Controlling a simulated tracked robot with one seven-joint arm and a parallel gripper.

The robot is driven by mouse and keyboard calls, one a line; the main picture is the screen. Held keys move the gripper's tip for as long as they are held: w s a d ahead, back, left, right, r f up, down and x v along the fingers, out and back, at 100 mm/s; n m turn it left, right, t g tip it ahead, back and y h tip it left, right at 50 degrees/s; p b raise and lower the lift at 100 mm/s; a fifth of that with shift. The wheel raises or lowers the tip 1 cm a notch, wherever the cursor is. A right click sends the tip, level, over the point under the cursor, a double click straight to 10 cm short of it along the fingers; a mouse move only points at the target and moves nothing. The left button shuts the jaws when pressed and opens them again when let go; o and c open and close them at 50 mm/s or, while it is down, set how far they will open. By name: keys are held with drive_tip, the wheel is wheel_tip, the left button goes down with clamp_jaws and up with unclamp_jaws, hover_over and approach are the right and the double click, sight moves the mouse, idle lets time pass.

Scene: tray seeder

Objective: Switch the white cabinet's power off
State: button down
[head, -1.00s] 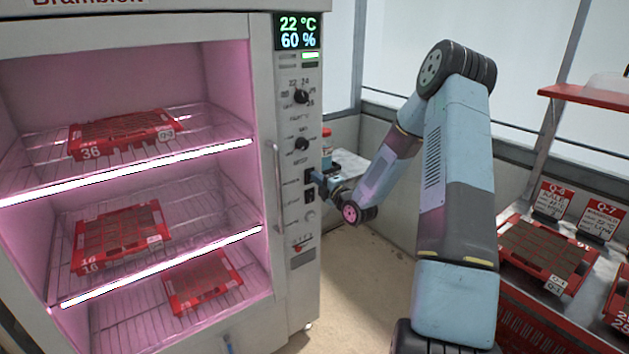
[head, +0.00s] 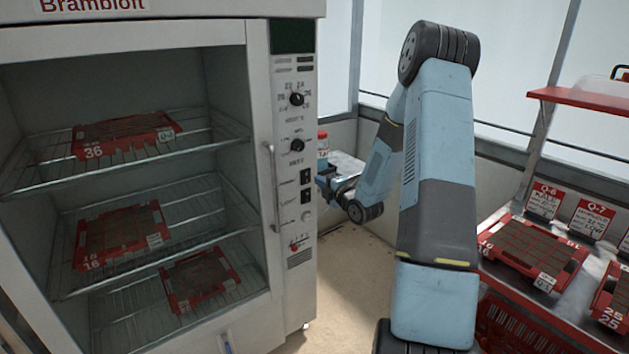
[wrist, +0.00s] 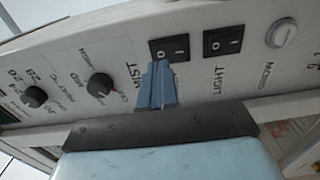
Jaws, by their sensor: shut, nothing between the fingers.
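The white cabinet (head: 258,150) stands at the left with its display (head: 292,36) dark and its interior unlit. Its control strip holds two black rocker switches, an upper one (head: 307,177) and a lower one (head: 306,196). In the wrist view the upper switch (wrist: 170,48) and the lower switch (wrist: 229,40) show 0 and I marks; the lower is labelled LIGHT. My gripper (head: 322,184) is shut and empty beside the upper switch. In the wrist view my gripper's fingertips (wrist: 158,68) overlap that switch's lower edge and hide its label; I cannot tell whether they touch.
Two knobs (head: 297,99) (head: 297,146) sit above the switches and a round button (head: 307,216) below. A vertical handle (head: 272,188) lies to their left. Red trays (head: 122,135) sit on the cabinet's shelves. A shelf with trays (head: 535,257) stands at the right.

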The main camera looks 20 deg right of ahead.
drive_tip(key=v, duration=0.9)
drive_tip(key=shift+r, duration=0.2)
drive_tip(key=shift+w+d, duration=0.1)
drive_tip(key=shift+d, duration=0.05)
drive_tip(key=s+a+r+m+g+h, duration=0.2)
drive_tip(key=s+r+m+g+h, duration=0.1)
drive_tip(key=r+m, duration=0.3)
drive_tip(key=s+a+r+m+g+h, duration=0.3)
drive_tip(key=s+r+m, duration=0.1)
drive_tip(key=r, duration=0.5)
drive_tip(key=s+a+r+m+g, duration=0.2)
drive_tip(key=s+a+m, duration=0.1)
drive_tip(key=s, duration=0.6)
drive_tip(key=s+a+r+m+g+y, duration=0.1)
drive_tip(key=s+a+r+m, duration=0.2)
drive_tip(key=s, duration=0.5)
drive_tip(key=s+a+r+m+g, duration=0.2)
drive_tip(key=s+m, duration=0.3)
drive_tip(key=s, duration=0.4)
drive_tip(key=shift+s+a+r+g, duration=0.15)
drive_tip(key=shift+s+a+g, duration=0.15)
drive_tip(key=shift+a, duration=0.6)
